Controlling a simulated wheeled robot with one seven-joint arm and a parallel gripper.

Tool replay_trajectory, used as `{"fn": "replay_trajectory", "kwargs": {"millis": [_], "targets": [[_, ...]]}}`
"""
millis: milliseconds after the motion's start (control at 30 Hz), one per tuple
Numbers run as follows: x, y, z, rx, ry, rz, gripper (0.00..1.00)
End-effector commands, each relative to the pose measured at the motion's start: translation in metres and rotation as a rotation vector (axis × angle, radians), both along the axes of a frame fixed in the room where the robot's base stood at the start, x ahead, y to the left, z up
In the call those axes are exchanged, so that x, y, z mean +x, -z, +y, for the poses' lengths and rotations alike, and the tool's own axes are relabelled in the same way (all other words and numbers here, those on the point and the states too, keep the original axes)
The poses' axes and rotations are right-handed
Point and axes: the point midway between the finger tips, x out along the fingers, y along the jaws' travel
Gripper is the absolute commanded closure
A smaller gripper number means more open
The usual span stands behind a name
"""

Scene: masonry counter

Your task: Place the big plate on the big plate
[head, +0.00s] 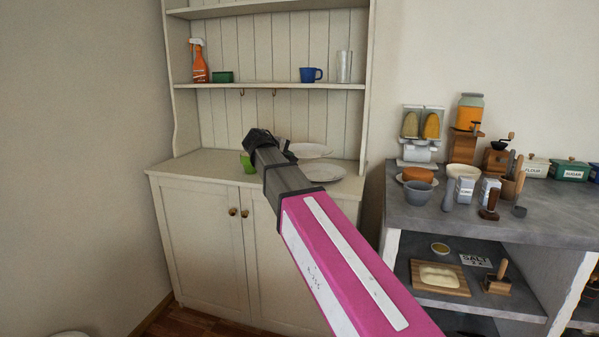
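Two pale plates lie on the cream cabinet's counter (190,166). One plate (312,149) is farther back, and the other plate (324,173) is nearer the front right edge. They look apart, though my arm covers part of the nearer one. I cannot tell their sizes for sure. My dark gripper (264,140) is over the counter, just left of the back plate. Its fingers are too small and dark to show whether they are open, and I see no plate in them.
A green cup (247,163) stands just left of my gripper. The shelf above holds an orange spray bottle (199,64), a green box (222,77), a blue mug (311,74) and a glass (344,67). A crowded grey masonry counter (550,222) stands at right. The cabinet counter's left part is clear.

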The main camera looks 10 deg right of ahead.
Motion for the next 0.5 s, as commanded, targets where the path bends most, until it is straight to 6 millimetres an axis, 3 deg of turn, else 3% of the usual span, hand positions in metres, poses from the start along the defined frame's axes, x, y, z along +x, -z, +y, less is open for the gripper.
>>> {"fn": "replay_trajectory", "kwargs": {"millis": [200,500], "targets": [[0.028,0.022,-0.028,-0.001,0.001,0.000,1.00],[0.038,0.035,-0.039,-0.001,-0.002,-0.001,1.00]]}}
